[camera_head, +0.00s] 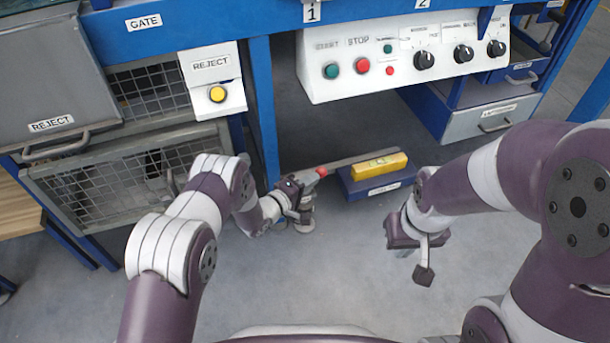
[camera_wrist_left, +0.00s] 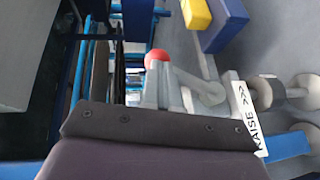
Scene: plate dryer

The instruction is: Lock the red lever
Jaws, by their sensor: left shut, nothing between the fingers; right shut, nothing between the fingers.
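The red ball knob of the lever (camera_head: 321,172) is low under the machine, at the end of a grey bar running right in the head view. The knob also shows in the left wrist view (camera_wrist_left: 157,58), on grey metal parts. My left gripper (camera_head: 298,188) is just left of the knob, shut and empty. In the left wrist view its dark edge (camera_wrist_left: 150,128) is below the knob; its fingertips are not clear, and I cannot tell whether it touches the lever. My right gripper (camera_head: 424,262) is shut and empty, hanging over the floor at the right, away from the lever.
A yellow block (camera_head: 380,166) sits on a blue base (camera_head: 375,187) just right of the knob. A blue post (camera_head: 263,110) stands behind my left gripper. A label reading RAISE (camera_wrist_left: 250,118) shows in the left wrist view. The control panel (camera_head: 405,55) overhangs. Floor between my grippers is clear.

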